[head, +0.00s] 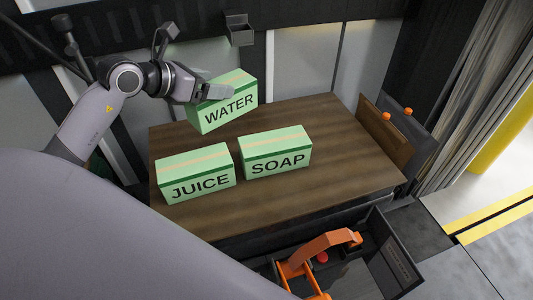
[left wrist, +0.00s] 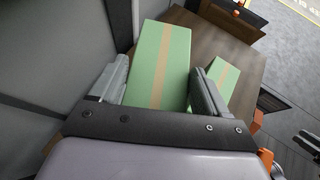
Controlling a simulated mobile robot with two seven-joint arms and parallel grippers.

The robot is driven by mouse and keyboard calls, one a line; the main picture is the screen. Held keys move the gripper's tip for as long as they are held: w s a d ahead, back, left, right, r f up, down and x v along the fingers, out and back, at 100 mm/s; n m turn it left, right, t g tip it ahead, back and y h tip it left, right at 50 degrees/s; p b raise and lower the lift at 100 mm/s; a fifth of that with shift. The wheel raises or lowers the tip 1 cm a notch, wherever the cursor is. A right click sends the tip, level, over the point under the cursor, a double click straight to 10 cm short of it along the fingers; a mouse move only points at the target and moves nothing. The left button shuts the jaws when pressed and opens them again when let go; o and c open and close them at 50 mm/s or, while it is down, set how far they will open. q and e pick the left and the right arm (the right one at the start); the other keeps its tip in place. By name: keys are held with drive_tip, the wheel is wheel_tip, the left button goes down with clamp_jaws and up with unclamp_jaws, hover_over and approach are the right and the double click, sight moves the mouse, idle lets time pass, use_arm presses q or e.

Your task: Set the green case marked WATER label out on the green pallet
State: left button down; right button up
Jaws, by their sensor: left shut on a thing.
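The green case marked WATER (head: 229,108) is at the back left of the brown table, with its label facing the head camera. My left gripper (head: 213,91) is shut on it from above. In the left wrist view the case (left wrist: 160,65) lies between the two fingers of the gripper (left wrist: 160,92). I cannot tell whether the case touches the table or hangs just above it. No green pallet shows in either view.
Green cases marked JUICE (head: 196,175) and SOAP (head: 275,153) stand on the brown table (head: 340,150) in front of WATER. The table's right side is clear. A dark bin (head: 385,250) with an orange-handled thing stands in front. Brown and grey panels (head: 385,135) rise at the right edge.

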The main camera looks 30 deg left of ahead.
sight(216, 120)
use_arm(q)
drive_tip(key=shift+w+f+b, duration=0.1)
drive_tip(key=shift+f+b, duration=0.45)
drive_tip(key=shift+f, duration=4.25)
drive_tip(key=shift+f, duration=0.1)
unclamp_jaws()
drive_tip(key=shift+f, duration=0.15)
